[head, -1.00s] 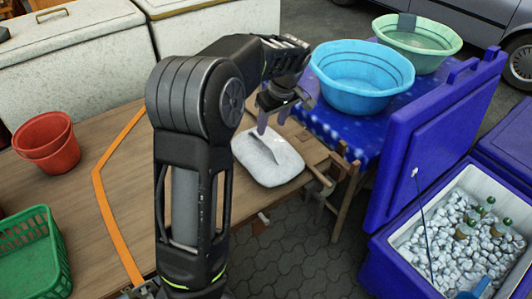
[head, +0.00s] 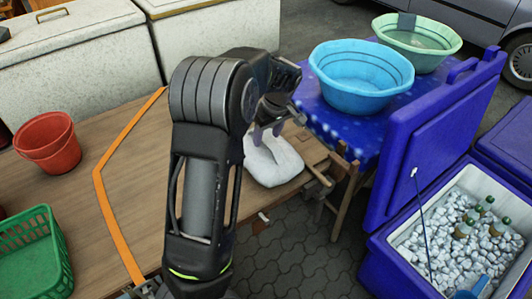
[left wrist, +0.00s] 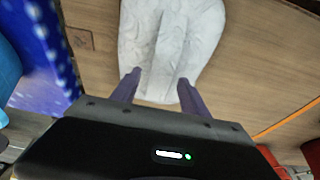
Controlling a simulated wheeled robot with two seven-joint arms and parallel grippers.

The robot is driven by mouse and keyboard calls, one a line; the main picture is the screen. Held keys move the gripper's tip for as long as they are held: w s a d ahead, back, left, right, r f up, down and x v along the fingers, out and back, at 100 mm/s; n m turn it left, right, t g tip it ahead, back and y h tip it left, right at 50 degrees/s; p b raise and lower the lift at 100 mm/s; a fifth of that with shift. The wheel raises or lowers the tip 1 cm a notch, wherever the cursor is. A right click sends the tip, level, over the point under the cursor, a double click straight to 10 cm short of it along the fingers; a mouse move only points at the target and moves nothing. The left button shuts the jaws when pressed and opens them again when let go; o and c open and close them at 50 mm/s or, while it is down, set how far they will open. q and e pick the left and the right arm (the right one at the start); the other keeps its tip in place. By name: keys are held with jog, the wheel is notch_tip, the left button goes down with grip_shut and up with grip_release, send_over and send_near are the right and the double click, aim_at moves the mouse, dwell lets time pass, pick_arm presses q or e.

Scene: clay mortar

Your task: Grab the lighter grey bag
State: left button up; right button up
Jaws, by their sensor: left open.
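The light grey, nearly white bag (head: 275,168) lies on the wooden table near its right end. My left gripper (head: 267,138) is open, with its fingers pointing down at the bag's far part. In the left wrist view the bag (left wrist: 172,40) reaches from the top edge down between the two purple fingers of the left gripper (left wrist: 158,82). The fingertips overlap the bag in the picture; I cannot tell whether they touch it. My right gripper is not in view.
Left on the table (head: 120,195) are red buckets (head: 48,142), a green basket (head: 35,250) and an orange strip (head: 105,200). A blue basin (head: 360,80) and a green one (head: 415,38) stand beyond the bag. A blue cooler (head: 430,140) stands open at right.

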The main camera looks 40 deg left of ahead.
pick_arm(q)
jog(key=shift+c, duration=0.4)
grip_shut()
dwell(0.4)
dwell(0.9)
